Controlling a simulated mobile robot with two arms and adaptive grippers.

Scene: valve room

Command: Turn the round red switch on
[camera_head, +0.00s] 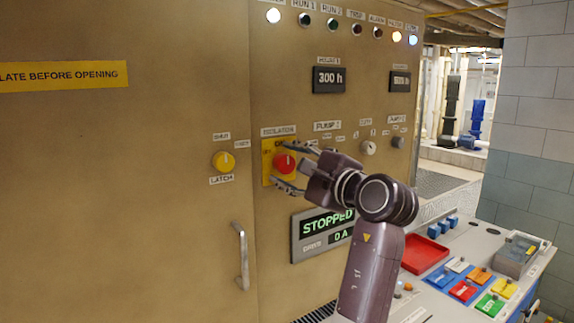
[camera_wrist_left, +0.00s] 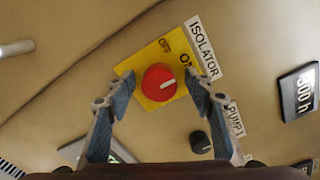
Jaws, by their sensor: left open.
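The round red switch (camera_head: 284,163) sits on a yellow plate (camera_head: 267,150) under an ISOLATOR label on the tan cabinet. In the left wrist view the red knob (camera_wrist_left: 159,82) shows a small pale mark at its right side, and the plate reads OFF and ON. My left gripper (camera_head: 282,166) is open at the switch, with one finger above the knob and one below it in the head view. In the left wrist view its fingertips (camera_wrist_left: 160,88) stand on either side of the knob, with gaps visible.
A yellow latch knob (camera_head: 223,161) and a door handle (camera_head: 241,256) are left of the switch. A STOPPED display (camera_head: 327,222) is below. A black knob (camera_wrist_left: 200,142) is near one finger. A desk with a red tray (camera_head: 425,254) stands at the lower right.

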